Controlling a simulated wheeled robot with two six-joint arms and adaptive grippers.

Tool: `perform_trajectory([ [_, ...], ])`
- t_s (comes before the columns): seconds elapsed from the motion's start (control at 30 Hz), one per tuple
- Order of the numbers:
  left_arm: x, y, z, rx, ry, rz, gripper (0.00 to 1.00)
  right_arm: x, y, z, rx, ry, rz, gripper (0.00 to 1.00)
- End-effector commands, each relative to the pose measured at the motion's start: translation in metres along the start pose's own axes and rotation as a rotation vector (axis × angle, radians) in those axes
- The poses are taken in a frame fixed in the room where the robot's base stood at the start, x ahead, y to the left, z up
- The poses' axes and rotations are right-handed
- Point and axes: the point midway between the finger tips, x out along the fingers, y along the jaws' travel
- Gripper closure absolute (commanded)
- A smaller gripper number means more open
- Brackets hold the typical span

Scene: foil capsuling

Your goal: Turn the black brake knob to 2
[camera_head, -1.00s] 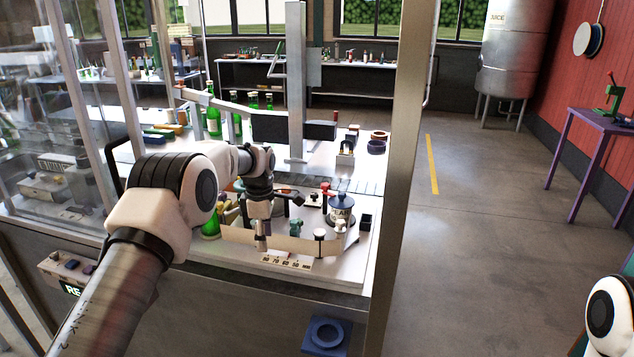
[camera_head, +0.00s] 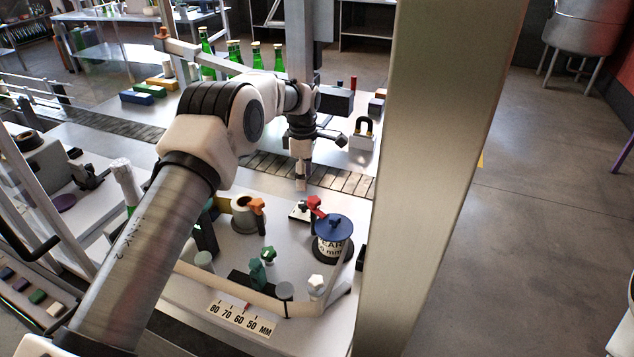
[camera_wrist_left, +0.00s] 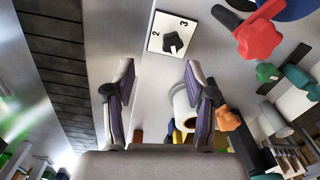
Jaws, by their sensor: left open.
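The black brake knob (camera_wrist_left: 172,42) sits on a small white plate (camera_wrist_left: 158,20) that reads 2 and 3 in the left wrist view. I cannot tell which number its pale mark points to. In the head view the plate (camera_head: 297,213) shows small beside a red knob (camera_head: 315,204), and the black knob is hard to make out. My left gripper (camera_head: 302,185) points down near the conveyor edge, just behind the plate. In the left wrist view its fingers (camera_wrist_left: 158,76) are apart and empty, with the knob beyond their tips. My right gripper is out of view.
A blue-topped drum (camera_head: 333,238) and an orange knob (camera_head: 257,206) stand close to the plate. Green knobs (camera_head: 268,254) and a millimetre scale (camera_head: 240,318) lie nearer the front. The conveyor (camera_head: 335,180) runs behind. A wide metal post (camera_head: 430,150) rises at the right.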

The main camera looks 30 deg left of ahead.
Motion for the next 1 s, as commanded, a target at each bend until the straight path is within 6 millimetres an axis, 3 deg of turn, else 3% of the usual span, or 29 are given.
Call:
perform_trajectory([
  [0.17, 0.019, -0.001, 0.000, 0.000, 0.001, -0.005, 0.45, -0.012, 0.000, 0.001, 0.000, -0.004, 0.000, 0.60],
  [0.43, 0.068, -0.001, 0.000, 0.000, 0.001, -0.003, 0.45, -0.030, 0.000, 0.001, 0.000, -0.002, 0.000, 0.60],
  [0.73, 0.077, 0.000, 0.000, 0.000, 0.000, 0.000, 0.45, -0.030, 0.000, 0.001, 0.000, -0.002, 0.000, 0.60],
  [0.77, 0.077, 0.000, 0.000, 0.000, 0.000, 0.000, 0.52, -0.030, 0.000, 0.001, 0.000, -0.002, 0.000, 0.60],
  [0.9, 0.077, 0.000, 0.000, 0.000, 0.000, -0.001, 1.00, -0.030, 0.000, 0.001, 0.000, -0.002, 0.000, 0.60],
  [1.0, 0.077, -0.001, 0.000, 0.000, 0.000, -0.002, 1.00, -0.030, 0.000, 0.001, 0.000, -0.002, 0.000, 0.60],
])
